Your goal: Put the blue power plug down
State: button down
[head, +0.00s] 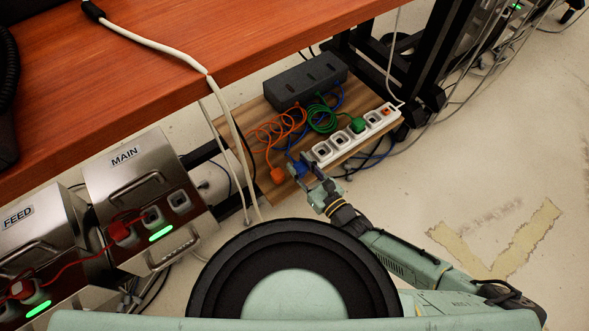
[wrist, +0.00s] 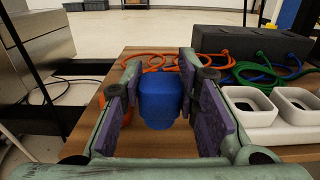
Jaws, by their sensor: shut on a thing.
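The blue power plug (wrist: 158,101) is between the purple-padded fingers of my gripper (wrist: 157,110) in the wrist view. It is held over the wooden board beside the power strip. Whether it touches the board cannot be told. In the head view, my gripper (head: 307,176) is at the near left end of the white power strip (head: 340,145), with the blue plug (head: 300,168) partly hidden by the fingers. The wooden board (head: 265,175) lies under the strip.
An orange plug (head: 277,174) lies left of my gripper. A green plug (head: 357,125) sits in the strip. A dark box (head: 305,80) stands behind the coiled cords. The wooden desk (head: 190,60) overhangs at the back left; metal FEED and MAIN boxes (head: 125,180) stand at the left.

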jog(key=shift+x, duration=1)
jog(key=shift+w+a, duration=0.1)
jog(key=shift+w, duration=0.45)
jog(key=f+b, duration=0.1)
jog(key=w+f, duration=0.1)
jog(key=f, duration=0.1)
jog(key=shift+a+f+b, duration=0.15)
jog(key=shift+a+b, duration=0.05)
jog(key=shift+b, duration=0.2)
jog(key=shift+f, duration=0.2)
jog(key=shift+s, duration=0.1)
jog(key=shift+f, duration=0.2)
jog(key=c, duration=1.5)
grip_release()
